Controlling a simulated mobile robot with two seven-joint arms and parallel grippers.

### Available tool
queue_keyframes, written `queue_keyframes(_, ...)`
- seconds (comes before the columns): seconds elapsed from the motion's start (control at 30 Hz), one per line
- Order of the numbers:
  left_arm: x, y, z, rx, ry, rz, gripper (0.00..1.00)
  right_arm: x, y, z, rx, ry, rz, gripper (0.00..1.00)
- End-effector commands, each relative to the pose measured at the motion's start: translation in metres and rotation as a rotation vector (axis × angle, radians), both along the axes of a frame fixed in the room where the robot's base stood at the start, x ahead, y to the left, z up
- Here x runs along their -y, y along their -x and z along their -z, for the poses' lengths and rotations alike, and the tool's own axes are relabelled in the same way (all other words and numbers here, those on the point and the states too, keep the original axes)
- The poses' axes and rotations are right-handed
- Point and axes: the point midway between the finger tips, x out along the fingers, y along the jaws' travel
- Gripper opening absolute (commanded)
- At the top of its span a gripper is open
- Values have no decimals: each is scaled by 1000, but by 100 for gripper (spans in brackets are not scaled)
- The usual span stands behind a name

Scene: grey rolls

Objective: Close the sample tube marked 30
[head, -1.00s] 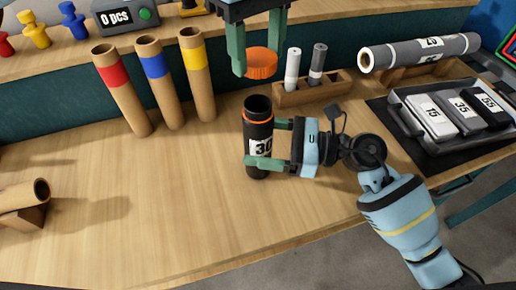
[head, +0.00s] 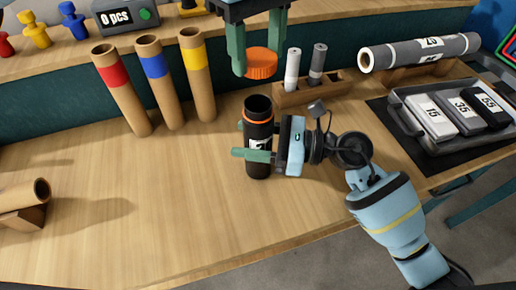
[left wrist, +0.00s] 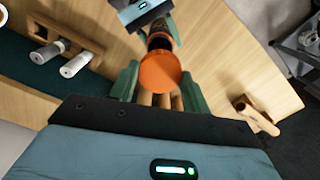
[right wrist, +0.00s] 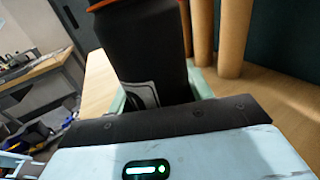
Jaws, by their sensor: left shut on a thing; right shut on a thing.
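The sample tube (head: 258,125) is black with an orange ring near its open top. It stands upright on the table, and its white label is mostly covered. My right gripper (head: 254,140) is shut around the tube's middle from the right; in the right wrist view the dark tube (right wrist: 150,50) sits between the fingers. My left gripper (head: 258,55) is shut on the orange cap (head: 261,63), which it holds above and slightly beyond the tube, apart from it. The left wrist view also shows the cap (left wrist: 160,73) between the fingers.
Cardboard tubes with red, blue and yellow bands (head: 165,85) stand behind to the left. A tray (head: 440,140) with numbered boxes is right. The table's front left is mostly clear.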

Motion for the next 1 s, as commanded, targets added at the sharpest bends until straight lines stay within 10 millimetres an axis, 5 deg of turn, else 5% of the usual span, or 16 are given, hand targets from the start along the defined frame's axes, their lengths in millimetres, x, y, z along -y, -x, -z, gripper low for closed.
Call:
queue_keyframes(0.13, 0, 0, 0, 0, 0, 0, 26, 0, 0, 0, 0, 0, 0, 9)
queue_keyframes(0.67, 0, 0, 49, -2, -1, 1, 26, 0, 0, 0, 0, 0, 0, 9)
queue_keyframes(1.0, 0, 0, 50, 1, -1, 0, 26, 0, 0, 0, 0, 0, 0, 9)
